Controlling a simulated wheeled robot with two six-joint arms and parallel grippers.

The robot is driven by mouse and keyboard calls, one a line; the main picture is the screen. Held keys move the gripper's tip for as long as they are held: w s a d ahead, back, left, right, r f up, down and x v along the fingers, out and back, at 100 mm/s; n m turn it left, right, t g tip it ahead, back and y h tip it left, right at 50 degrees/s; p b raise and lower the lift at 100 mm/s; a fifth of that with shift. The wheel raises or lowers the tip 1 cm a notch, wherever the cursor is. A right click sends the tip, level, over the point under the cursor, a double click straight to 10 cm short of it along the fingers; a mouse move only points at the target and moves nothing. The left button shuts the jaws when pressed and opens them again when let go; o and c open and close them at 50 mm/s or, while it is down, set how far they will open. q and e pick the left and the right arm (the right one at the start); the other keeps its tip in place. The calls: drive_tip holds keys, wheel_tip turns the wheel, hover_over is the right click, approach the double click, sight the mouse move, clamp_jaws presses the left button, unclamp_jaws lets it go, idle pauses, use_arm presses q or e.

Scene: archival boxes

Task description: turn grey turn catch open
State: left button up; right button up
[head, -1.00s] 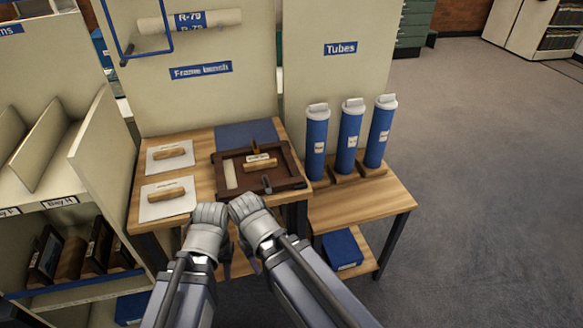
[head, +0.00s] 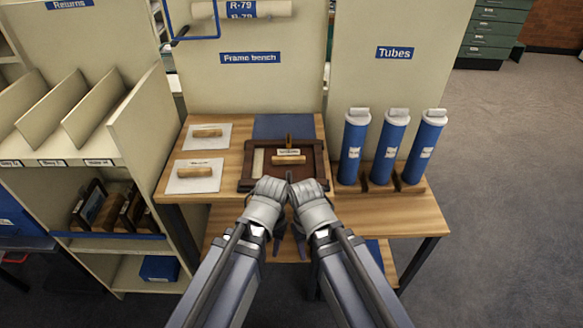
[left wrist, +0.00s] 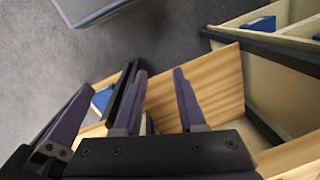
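A dark brown wooden frame (head: 247,184) lies flat on the bench. A brass-coloured catch (head: 289,139) stands at its far edge, and a wooden-handled block with a label (head: 289,160) lies inside it. The grey catch (head: 290,176) at its near edge is mostly hidden behind my wrists. My left gripper (head: 268,242) hangs in front of the bench edge, below the frame. In the left wrist view its two fingers (left wrist: 159,72) are apart with nothing between them. My right gripper (head: 300,245) is close beside it; its opening is not clear.
Two white sheets with wooden-handled pieces (head: 207,132) (head: 195,172) lie left of the frame. A blue mat (head: 283,126) is behind it. Three blue tubes (head: 389,147) stand in a wooden rack at right. A shelf unit (head: 143,130) borders the bench at left. Open floor (head: 510,180) lies at right.

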sight(289, 174)
use_arm(q)
drive_tip(key=w+d+r+n+p, duration=0.1)
drive_tip(key=w+r+p, duration=0.3)
drive_tip(key=r+p, duration=0.3)
drive_tip(key=w+d+r+n+p, duration=0.1)
drive_tip(key=w+d+r+p, duration=0.1)
drive_tip(key=w+r+p, duration=0.3)
drive_tip(key=w+d+r+n+h+p, duration=0.1)
drive_tip(key=w+r+p, duration=0.3)
drive_tip(key=r+p, duration=0.4)
drive_tip(key=shift+w+d+r+p, duration=0.4)
drive_tip(key=shift+d+r, duration=0.15)
drive_tip(key=shift+d, duration=0.15)
drive_tip(key=shift+w+d+r+n+p, duration=0.15)
drive_tip(key=shift+w+r+n+p, duration=0.15)
drive_tip(key=shift+w+r+p, duration=0.1)
drive_tip(key=shift+f, duration=0.15)
wheel_tip(289, 174, down, 8)
drive_tip(key=b, duration=0.8)
drive_tip(key=shift+r, duration=0.2)
drive_tip(key=shift+c, duration=0.2)
clamp_jaws()
